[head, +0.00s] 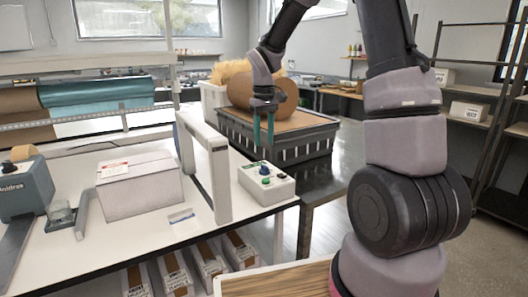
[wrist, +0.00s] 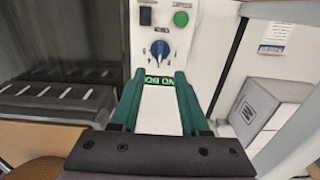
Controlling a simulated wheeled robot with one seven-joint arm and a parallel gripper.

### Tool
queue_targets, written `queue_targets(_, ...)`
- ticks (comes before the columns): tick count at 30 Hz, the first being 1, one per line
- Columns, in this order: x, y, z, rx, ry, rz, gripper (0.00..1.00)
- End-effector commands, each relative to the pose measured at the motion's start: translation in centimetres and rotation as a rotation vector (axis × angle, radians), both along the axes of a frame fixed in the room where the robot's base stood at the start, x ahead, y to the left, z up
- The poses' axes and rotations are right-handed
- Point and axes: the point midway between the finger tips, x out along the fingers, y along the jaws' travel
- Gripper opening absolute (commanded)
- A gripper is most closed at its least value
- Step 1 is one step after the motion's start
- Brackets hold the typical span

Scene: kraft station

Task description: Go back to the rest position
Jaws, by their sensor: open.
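My gripper (head: 263,146) hangs in the air at the end of my arm, fingers down, in the head view. Its two green fingers also show in the wrist view (wrist: 162,77), apart with nothing held between them. Below the fingers, a pale control box (head: 267,186) stands near the right end of the white table. In the wrist view the box (wrist: 132,45) shows a blue knob (wrist: 160,49), a green button (wrist: 181,18) and a black square part (wrist: 145,16). The fingers appear apart from the box.
A white upright frame (head: 220,180) stands left of the control box, beside a closed carton (head: 138,190). A dark crate (head: 290,145) with a brown paper roll (head: 240,88) is behind the gripper. Dark shelving (head: 470,100) stands at right; open floor lies before it.

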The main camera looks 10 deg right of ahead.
Motion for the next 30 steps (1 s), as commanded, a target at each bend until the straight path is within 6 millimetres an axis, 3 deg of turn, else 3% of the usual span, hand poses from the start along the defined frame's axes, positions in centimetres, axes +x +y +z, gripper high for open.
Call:
queue_targets(5,0.0,0.0,1.8,0.0,-0.001,-0.001,0.45)
queue_targets(16,0.0,0.0,2.1,0.0,0.0,-0.002,0.45)
queue_targets(19,-0.5,-0.3,3.0,0.002,-0.017,-0.018,0.45)
queue_targets(23,-2.4,-1.2,6.0,0.016,-0.075,-0.083,0.45)
queue_targets(30,-8.9,-3.4,12.7,0.088,-0.234,-0.276,0.45)
